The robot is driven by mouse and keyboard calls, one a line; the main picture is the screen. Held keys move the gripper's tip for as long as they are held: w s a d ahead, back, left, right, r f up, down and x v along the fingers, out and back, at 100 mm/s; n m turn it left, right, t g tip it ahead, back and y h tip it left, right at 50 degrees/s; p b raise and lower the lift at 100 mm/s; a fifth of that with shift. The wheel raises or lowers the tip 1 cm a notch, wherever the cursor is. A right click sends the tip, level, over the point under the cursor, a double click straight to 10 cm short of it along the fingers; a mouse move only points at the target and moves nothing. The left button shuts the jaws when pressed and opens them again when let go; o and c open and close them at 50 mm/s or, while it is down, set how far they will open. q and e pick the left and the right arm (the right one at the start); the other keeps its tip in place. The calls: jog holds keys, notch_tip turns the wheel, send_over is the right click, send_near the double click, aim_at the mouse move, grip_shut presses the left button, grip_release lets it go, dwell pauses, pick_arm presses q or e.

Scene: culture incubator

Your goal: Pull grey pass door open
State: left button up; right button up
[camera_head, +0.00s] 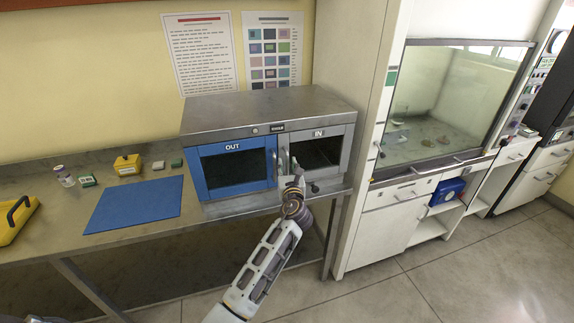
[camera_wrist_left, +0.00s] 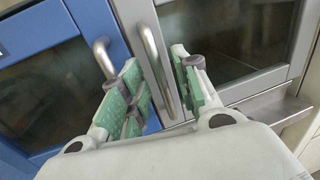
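The grey pass door (camera_head: 345,160), marked IN, is the right one of two on a steel pass box (camera_head: 265,106). It looks shut, with a dark window. Its upright bar handle (camera_wrist_left: 152,58) runs between my left gripper's green-padded fingers in the left wrist view. My left gripper (camera_wrist_left: 158,92) is open around that handle, with gaps visible on its sides. In the head view the left gripper (camera_head: 295,180) is in front of the grey door's left edge, and its fingers are small there.
The blue OUT door (camera_head: 196,172) is shut beside the grey one, its handle (camera_wrist_left: 104,58) close to my left finger. A blue mat (camera_head: 135,205) and small containers lie on the bench to the left. A fume hood (camera_head: 450,95) stands to the right, with open floor (camera_head: 480,265) before it.

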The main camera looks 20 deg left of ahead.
pick_arm(q)
jog(key=shift+x, duration=0.95)
grip_shut()
